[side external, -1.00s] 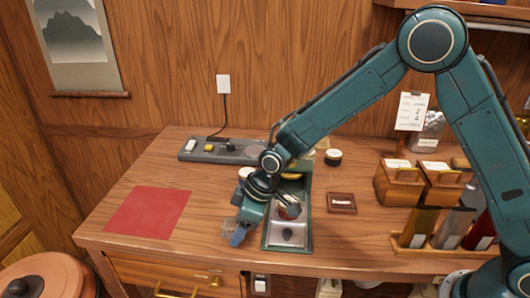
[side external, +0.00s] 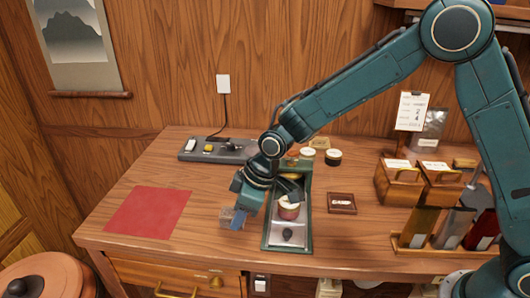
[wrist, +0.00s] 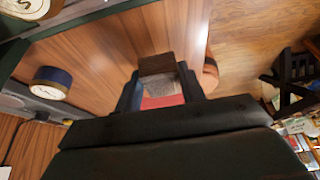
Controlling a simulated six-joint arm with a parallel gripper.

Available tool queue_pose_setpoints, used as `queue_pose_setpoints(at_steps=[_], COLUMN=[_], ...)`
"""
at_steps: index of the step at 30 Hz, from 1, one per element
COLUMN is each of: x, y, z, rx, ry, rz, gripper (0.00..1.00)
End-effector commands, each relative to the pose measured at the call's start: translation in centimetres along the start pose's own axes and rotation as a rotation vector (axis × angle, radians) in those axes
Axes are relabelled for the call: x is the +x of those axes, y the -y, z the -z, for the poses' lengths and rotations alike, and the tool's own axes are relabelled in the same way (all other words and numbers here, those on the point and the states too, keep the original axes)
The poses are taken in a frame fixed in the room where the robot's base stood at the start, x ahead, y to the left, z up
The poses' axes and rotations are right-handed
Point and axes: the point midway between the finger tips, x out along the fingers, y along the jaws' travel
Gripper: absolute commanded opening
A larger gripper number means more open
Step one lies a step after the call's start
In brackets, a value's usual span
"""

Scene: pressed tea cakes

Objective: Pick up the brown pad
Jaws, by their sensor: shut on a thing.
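A flat brown square pad (side external: 341,203) with a pale label lies on the desk, right of the green tray and apart from my gripper. My gripper (side external: 237,217) is left of the tray, above the desk near its front edge. Whether the brown piece belongs to the held thing I cannot tell.
A red mat (side external: 148,212) lies at the left. Wooden boxes (side external: 400,185) and standing pouches (side external: 450,228) fill the right.

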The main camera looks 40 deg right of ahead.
Motion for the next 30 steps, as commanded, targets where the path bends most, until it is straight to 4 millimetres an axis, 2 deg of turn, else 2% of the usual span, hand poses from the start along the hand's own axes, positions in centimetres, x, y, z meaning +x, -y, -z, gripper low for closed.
queue_pose_setpoints(at_steps=[18, 24, 30], x=[-11.9, -14.1, -15.0], y=[-0.1, 0.0, 0.0], z=[5.0, 5.9, 6.2], rx=[0.0, -0.001, 0.0], ry=[-0.005, -0.003, -0.001], rz=[-0.001, 0.0, 0.0], gripper=[0.18, 0.18, 0.18])
